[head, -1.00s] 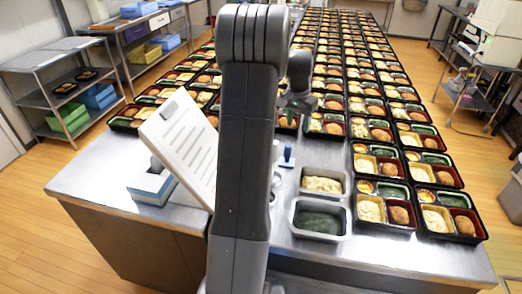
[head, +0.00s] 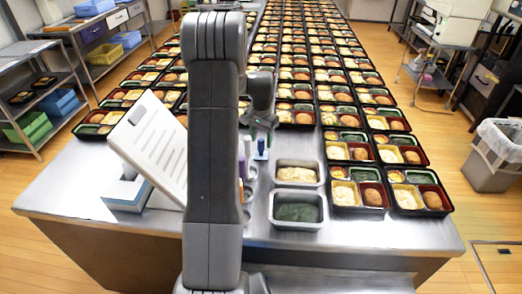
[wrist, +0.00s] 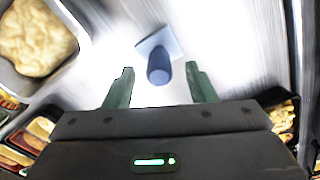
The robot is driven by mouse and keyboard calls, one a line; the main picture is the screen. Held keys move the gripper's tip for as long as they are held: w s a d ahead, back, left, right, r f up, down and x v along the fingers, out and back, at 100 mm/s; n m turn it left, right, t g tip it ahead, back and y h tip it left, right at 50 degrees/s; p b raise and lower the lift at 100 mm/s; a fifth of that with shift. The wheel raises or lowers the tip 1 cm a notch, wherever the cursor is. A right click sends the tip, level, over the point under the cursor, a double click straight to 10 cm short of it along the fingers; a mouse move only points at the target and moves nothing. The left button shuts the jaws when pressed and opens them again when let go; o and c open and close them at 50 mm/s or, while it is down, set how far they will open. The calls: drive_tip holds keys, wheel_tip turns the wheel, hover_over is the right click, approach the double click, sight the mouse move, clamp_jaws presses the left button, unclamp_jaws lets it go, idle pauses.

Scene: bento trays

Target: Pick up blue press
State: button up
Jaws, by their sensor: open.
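The blue press (wrist: 158,68) shows in the wrist view as a dark blue round handle on a pale blue square base. It stands on the steel table, ahead of and between my two green fingers. My gripper (wrist: 160,70) is open and empty, and the handle is not clasped. In the head view the blue press (head: 261,150) stands just right of my arm's upright link, and my gripper (head: 263,121) is above and behind it. My arm hides part of the area around it.
Two steel pans, one with pale food (head: 296,175) and one with dark green food (head: 297,212), stand right of the press. Rows of filled bento trays (head: 358,208) cover the table behind and to the right. A tilted white board (head: 150,145) stands left of my arm.

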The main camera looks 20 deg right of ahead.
sight(261, 148)
drive_tip(key=shift+s+f+p, duration=0.1)
drive_tip(key=shift+f+p, duration=0.2)
drive_tip(key=shift+f, duration=1.55)
drive_tip(key=c, duration=1.1)
